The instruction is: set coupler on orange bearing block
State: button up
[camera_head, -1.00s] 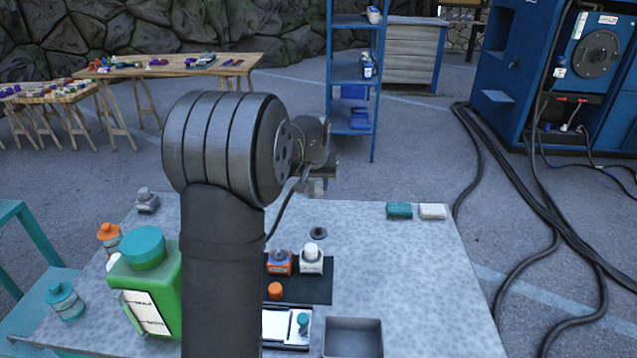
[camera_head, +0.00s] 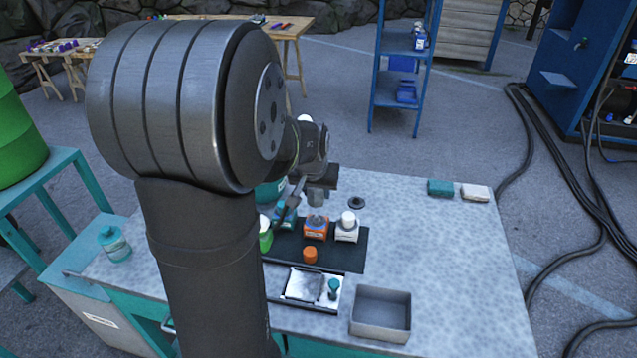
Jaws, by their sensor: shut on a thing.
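The orange bearing block (camera_head: 316,231) stands on the dark mat, in the middle of the table. My gripper (camera_head: 316,200) is directly above it in the picture, pointing down, partly behind my arm. It is shut on a small grey piece, seemingly the coupler (camera_head: 317,214), at or just above the top of the block. I cannot tell whether the two touch. A white block (camera_head: 347,228) with a rounded white top stands close to the right of the orange one.
An orange cap (camera_head: 310,255) lies in front of the blocks on the mat (camera_head: 345,258). A tray (camera_head: 303,285) and a grey bin (camera_head: 380,325) are nearer. A black disc (camera_head: 356,202) lies behind. Green and teal items crowd the left.

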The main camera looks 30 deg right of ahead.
aim_at(317, 216)
jog(key=shift+f, duration=3.25)
jog(key=o, duration=1.1)
jog(key=shift+r, duration=0.1)
jog(key=v, duration=1.7)
jog(key=shift+s+a+r, duration=0.1)
jog(key=shift+a, duration=0.05)
jog(key=x, duration=1.7)
jog(key=shift+f, duration=0.2)
